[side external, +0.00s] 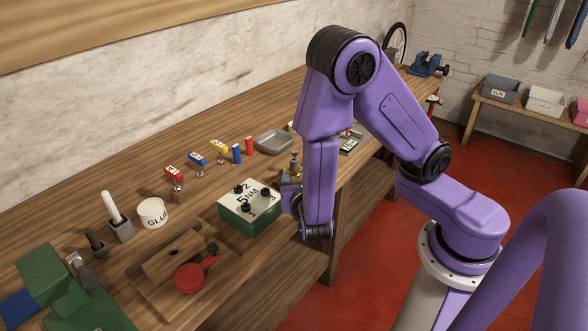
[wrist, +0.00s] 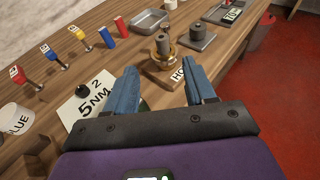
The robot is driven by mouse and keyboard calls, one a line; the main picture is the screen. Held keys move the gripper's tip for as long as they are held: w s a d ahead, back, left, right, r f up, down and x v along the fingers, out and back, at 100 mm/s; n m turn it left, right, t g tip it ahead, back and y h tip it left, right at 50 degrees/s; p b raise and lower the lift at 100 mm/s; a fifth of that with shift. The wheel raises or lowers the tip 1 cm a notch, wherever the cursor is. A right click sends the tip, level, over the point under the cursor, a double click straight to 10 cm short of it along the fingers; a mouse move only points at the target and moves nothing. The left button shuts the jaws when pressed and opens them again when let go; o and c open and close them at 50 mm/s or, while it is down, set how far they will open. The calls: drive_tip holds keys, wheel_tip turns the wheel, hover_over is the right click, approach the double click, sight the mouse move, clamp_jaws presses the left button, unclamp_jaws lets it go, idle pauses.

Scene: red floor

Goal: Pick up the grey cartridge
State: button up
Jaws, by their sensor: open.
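In the wrist view a small grey cylinder (wrist: 197,31) stands on a dark grey block. A second dark cylinder (wrist: 168,32) stands in a brass ring holder (wrist: 163,45) on a wooden base. I cannot tell for sure which of the two is the grey cartridge. My gripper (wrist: 162,70) is open and empty, its blue fingers apart on the near side of the brass holder, with a label beginning "HO" (wrist: 177,75) between them. In the side view the brass holder (side external: 295,163) shows just behind my gripper, and my arm hides part of that area.
A green box with a "5NM" plate (side external: 249,197) and black knobs is beside my gripper. Blue (side external: 237,153) and red (side external: 249,145) cylinders and a metal tray (side external: 273,141) stand further back. A glue pot (side external: 152,213) and a red-handled tool (side external: 190,277) are at left.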

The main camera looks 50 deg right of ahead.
sight(295, 163)
drive_tip(key=x, duration=1.2)
drive_tip(key=shift+w+d+f, duration=0.15)
drive_tip(key=shift+d+f, duration=0.05)
drive_tip(key=shift+d, duration=0.2)
clamp_jaws()
